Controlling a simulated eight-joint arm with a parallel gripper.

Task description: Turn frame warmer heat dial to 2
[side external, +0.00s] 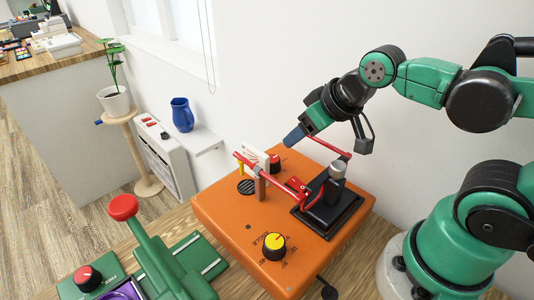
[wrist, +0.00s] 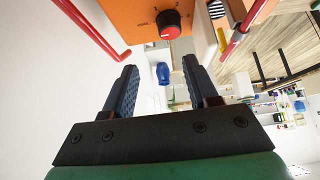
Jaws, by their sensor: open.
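An orange box (side external: 230,215) stands on the wooden bench. A black dial with a yellow top (side external: 274,244) sits on its front part, with printed marks around it too small to read. A second black dial with a red top (side external: 275,162) sits at its back; it also shows in the wrist view (wrist: 168,22).
A red bar frame (side external: 262,170) and a black fixture (side external: 330,205) rise from the box. A green device (side external: 170,265) with a red-knobbed lever (side external: 123,207) and a red dial (side external: 87,277) stands at front left. The wall is close behind. A blue jug (side external: 182,114) stands on a shelf.

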